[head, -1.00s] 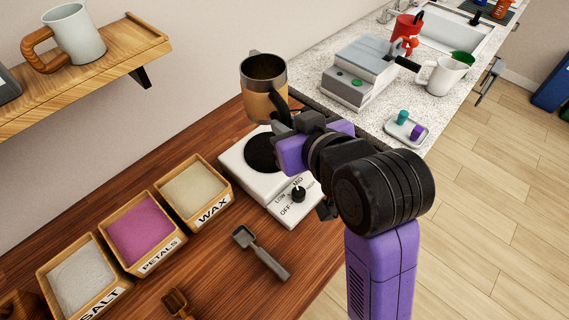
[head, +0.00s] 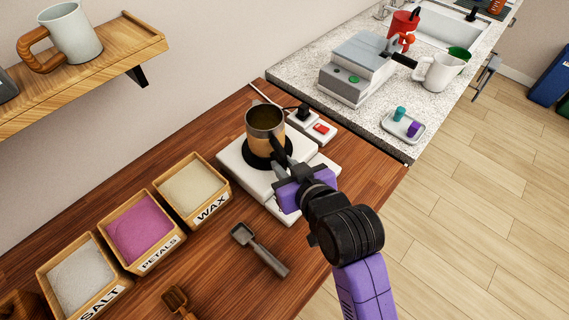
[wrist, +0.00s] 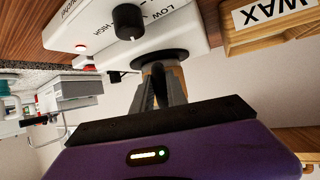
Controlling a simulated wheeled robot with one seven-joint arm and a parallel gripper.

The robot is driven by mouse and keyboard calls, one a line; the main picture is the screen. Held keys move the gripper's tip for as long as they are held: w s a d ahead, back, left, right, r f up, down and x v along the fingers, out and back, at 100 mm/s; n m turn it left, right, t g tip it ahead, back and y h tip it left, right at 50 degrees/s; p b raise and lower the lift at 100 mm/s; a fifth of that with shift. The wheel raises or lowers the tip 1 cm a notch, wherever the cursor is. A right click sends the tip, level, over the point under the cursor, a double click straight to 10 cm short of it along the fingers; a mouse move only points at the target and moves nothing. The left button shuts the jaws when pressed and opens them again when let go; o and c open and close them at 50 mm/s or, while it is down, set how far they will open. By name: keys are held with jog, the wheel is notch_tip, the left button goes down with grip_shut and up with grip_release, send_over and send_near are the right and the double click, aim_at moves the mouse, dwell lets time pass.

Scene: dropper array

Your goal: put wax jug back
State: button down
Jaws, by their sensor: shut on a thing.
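The wax jug (head: 262,130), a dark metal jug with a tan band, stands upright at the black round plate of the white hot plate unit (head: 238,158). My gripper (head: 285,162) is shut on the jug's dark handle, on its near right side. The wrist view shows the fingers (wrist: 166,90) in front of the tan jug (wrist: 178,75), with its base close to the black plate (wrist: 157,57). Whether the base touches the plate or hangs just above it, I cannot tell.
Bins of wax (head: 195,190), petals (head: 143,228) and salt (head: 82,272) line the wooden counter. A grey scoop (head: 260,250) lies in front. A red switch (head: 321,128) is behind the hot plate. A pale mug (head: 70,35) stands on the shelf.

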jog(key=c, duration=1.8)
grip_release()
jog(key=shift+f, duration=0.15)
jog(key=o, duration=0.5)
jog(key=shift+r, duration=0.25)
jog(key=b+v, duration=0.1)
jog(key=v, duration=1.1)
